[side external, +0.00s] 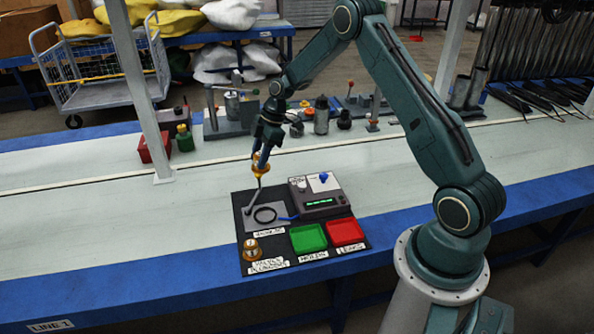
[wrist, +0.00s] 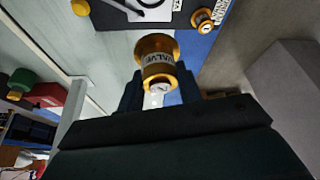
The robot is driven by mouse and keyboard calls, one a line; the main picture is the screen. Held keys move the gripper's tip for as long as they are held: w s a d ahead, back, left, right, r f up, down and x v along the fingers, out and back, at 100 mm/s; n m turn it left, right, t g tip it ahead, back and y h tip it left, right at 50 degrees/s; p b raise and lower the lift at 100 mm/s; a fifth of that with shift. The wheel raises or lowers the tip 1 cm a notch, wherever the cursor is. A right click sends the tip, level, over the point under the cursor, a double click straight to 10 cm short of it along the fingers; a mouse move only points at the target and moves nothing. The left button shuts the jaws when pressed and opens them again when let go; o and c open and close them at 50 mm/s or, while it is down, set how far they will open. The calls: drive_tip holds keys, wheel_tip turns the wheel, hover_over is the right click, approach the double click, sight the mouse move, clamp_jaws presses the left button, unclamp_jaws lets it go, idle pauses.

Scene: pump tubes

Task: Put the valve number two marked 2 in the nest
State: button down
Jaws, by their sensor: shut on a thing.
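My gripper (side external: 262,150) is shut on a brass valve (side external: 260,166), held upright in the air above the back of the dark board. In the wrist view, my gripper (wrist: 159,90) has its fingers on both sides of this valve (wrist: 157,52). Its band reads "VALVE", and the mark on its white end is partly hidden and hard to read. A grey plate (side external: 281,222) with a black ring-shaped loop and a slim post lies below; it appears to be the nest. A second brass valve (side external: 251,247) stands at the board's front left and also shows in the wrist view (wrist: 203,18).
A green tray (side external: 308,238) and a red tray (side external: 345,232) sit at the board's front. A grey box (side external: 319,196) with a lit display and blue knob stands behind them. Several bottles and fittings line the bench's back. The bench left of the board is clear.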

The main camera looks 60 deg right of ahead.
wheel_tip(320, 180, down, 16)
drive_tip(key=shift+r, duration=0.1)
idle(0.5)
drive_tip(key=shift+f, duration=1.95)
drive_tip(key=c, duration=0.9)
unclamp_jaws()
drive_tip(key=shift+f, duration=0.15)
drive_tip(key=shift+c, duration=0.2)
drive_tip(key=v, duration=1.2)
